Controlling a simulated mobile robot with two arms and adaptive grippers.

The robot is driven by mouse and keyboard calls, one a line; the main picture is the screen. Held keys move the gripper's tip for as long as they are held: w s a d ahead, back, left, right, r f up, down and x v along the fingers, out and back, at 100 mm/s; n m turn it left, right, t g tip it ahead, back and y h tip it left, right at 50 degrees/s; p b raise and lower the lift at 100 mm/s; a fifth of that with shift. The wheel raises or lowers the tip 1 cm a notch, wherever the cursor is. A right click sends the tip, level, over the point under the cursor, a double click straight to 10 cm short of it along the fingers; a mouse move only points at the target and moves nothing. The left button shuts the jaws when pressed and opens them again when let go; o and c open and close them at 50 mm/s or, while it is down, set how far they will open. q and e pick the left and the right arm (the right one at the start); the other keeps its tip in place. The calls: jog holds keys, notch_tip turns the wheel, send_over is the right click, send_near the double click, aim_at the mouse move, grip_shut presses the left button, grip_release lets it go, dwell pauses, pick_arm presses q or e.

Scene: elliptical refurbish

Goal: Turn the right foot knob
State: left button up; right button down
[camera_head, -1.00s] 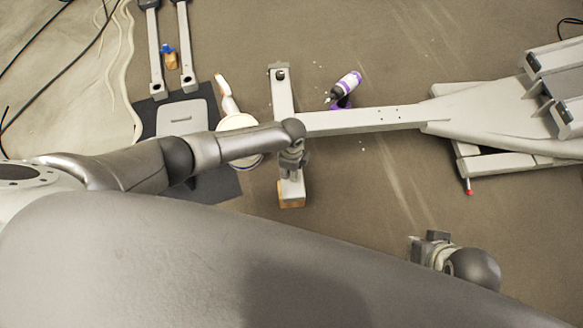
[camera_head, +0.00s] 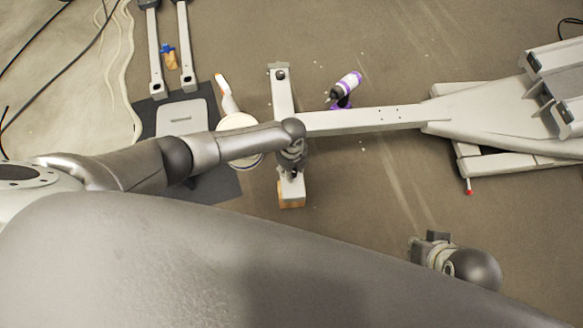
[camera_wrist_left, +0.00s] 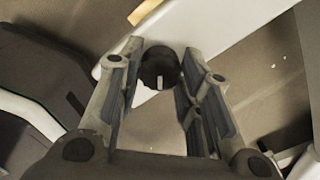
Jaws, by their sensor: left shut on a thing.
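The elliptical's foot crossbar (camera_head: 283,95) is a light grey bar on the floor, joined to the long frame rail. A dark round foot knob (camera_wrist_left: 160,66) with a small pale mark shows in the left wrist view. My left gripper (camera_head: 291,172) is over the near end of the crossbar and hides that knob in the head view. In the left wrist view the left gripper's fingers (camera_wrist_left: 162,58) sit on both sides of the knob, shut on it. Another dark knob (camera_head: 280,74) is at the crossbar's far end. My right gripper (camera_head: 428,246) is away at the lower right; its jaws are unclear.
A wooden block (camera_head: 291,201) is under the crossbar's near end. Loose parts and a dark mat lie at left.

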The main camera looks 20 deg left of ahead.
pick_arm(q)
jog(key=shift+d, duration=0.1)
jog(key=o, duration=1.1)
jog(key=shift+c, duration=0.2)
notch_tip(320, 180, up, 12)
